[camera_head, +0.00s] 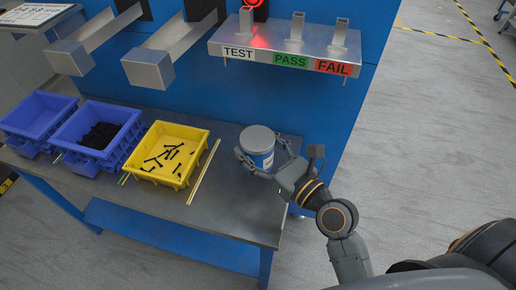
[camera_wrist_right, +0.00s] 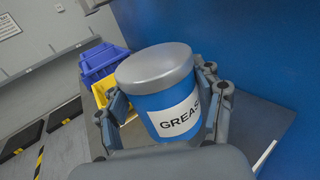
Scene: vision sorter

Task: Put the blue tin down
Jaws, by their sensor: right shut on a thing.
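The blue tin (camera_head: 258,146) has a grey lid and a white label reading GREAS, the rest hidden by a finger. It is at the right end of the grey workbench top (camera_head: 228,205). My right gripper (camera_head: 265,165) is shut around its sides. In the right wrist view the tin (camera_wrist_right: 160,88) stands between the two fingers of the gripper (camera_wrist_right: 165,110). The tin looks upright to the bench in the head view. I cannot tell whether its base touches the bench. My left gripper is not in view.
A yellow bin (camera_head: 168,153) with black parts stands left of the tin. Two blue bins (camera_head: 98,136) (camera_head: 38,120) stand further left. A metal shelf (camera_head: 285,50) labelled TEST, PASS and FAIL overhangs behind.

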